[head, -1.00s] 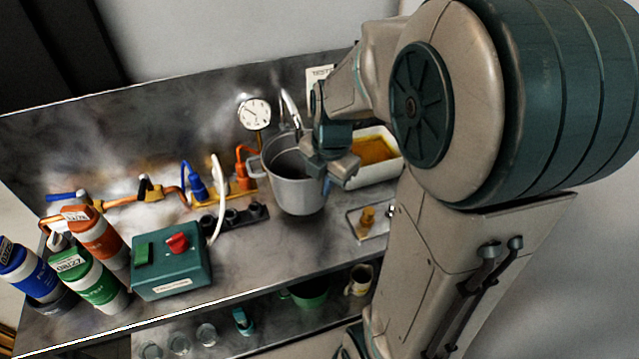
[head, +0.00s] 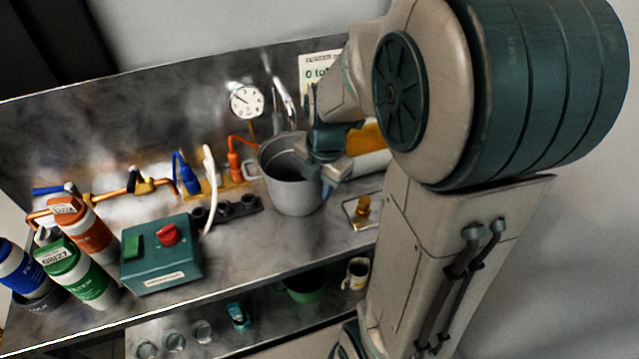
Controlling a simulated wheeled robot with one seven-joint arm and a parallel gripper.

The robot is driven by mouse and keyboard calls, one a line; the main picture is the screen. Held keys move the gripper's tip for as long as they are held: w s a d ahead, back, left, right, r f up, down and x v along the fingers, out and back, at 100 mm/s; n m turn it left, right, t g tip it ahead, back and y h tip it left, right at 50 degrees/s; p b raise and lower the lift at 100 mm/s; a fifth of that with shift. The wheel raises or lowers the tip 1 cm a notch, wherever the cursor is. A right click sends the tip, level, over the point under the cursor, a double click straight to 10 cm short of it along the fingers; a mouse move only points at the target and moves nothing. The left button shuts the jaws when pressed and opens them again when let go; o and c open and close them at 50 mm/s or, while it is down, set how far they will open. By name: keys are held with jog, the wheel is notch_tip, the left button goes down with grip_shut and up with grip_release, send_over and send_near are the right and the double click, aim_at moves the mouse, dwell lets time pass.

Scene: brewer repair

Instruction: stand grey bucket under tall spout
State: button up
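The grey bucket (head: 293,188) is upright at the back of the metal counter, with a side handle on its left. The tall spout (head: 284,97) is a curved silver pipe in front of the back wall. Its lower end shows behind and above the bucket's far rim; whether it lies over the opening I cannot tell. My gripper (head: 328,172) is at the bucket's right rim, pointing down. Its fingers are partly hidden against the rim, so I cannot tell whether they grip it.
A white tray with orange contents (head: 368,150) stands right of the bucket, partly behind my arm. A small plate with a brass fitting (head: 362,207) lies in front. A teal switch box (head: 161,255), bottles (head: 85,275) and a dark socket strip (head: 235,207) are left. A round gauge (head: 246,102) is behind.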

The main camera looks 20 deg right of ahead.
notch_tip(320, 180, up, 12)
jog(key=s, duration=0.1)
jog(key=s+a+f+m+t, duration=0.1)
jog(key=s+m, duration=0.4)
jog(key=m, duration=0.7)
jog(key=s+a+f+m, duration=0.2)
jog(key=s+f+m, duration=0.1)
jog(key=m, duration=0.9)
jog(key=shift+s+t+h+p, duration=0.3)
jog(key=shift+s+t+p, duration=0.15)
jog(key=shift+s, duration=0.45)
jog(key=shift+f, duration=0.1)
